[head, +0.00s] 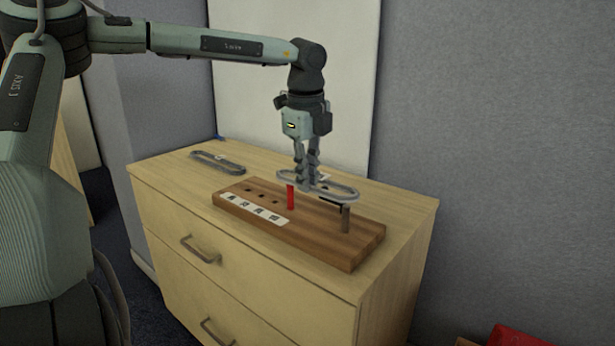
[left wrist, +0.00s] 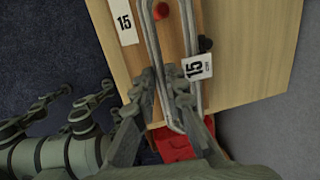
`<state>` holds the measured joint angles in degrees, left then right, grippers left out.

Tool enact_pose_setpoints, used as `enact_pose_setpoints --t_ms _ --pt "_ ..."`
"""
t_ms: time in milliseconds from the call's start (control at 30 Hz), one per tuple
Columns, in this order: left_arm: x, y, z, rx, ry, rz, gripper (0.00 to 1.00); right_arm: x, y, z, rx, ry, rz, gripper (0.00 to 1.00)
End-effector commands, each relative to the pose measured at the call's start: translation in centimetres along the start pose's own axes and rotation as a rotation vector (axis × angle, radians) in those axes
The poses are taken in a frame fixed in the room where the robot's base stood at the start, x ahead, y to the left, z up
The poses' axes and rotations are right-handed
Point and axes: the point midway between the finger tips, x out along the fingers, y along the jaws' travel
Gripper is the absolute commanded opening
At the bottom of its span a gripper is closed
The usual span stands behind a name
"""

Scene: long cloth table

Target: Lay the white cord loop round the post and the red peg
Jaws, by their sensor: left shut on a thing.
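A pale grey oblong loop (head: 341,192), not clearly white, is held level over the wooden board (head: 359,255). My left gripper (head: 307,180) points down and is shut on the loop near its left part. The red peg (head: 291,199) stands upright under the loop's left part. The grey-brown post (head: 345,220) stands upright below its right end, its top apparently under the loop. In the left wrist view the loop's two long sides (left wrist: 153,45) run away from the fingers (left wrist: 172,100), with a red round top (left wrist: 160,11) between them. My right gripper is out of view.
A second, darker grey loop (head: 217,162) lies at the back left of the wooden cabinet (head: 180,185). The board has several dark holes and a white label strip (head: 254,209). A red object (head: 515,336) is low at the right.

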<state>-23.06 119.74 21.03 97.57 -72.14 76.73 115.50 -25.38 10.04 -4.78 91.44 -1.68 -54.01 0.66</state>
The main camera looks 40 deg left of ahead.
Motion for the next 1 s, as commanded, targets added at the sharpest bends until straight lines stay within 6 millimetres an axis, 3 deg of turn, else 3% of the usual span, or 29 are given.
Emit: enact_pose_setpoints --t_ms 1000 --pt "2.8 0.4 -0.3 0.001 0.0 -0.001 0.0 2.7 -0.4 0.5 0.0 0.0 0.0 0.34"
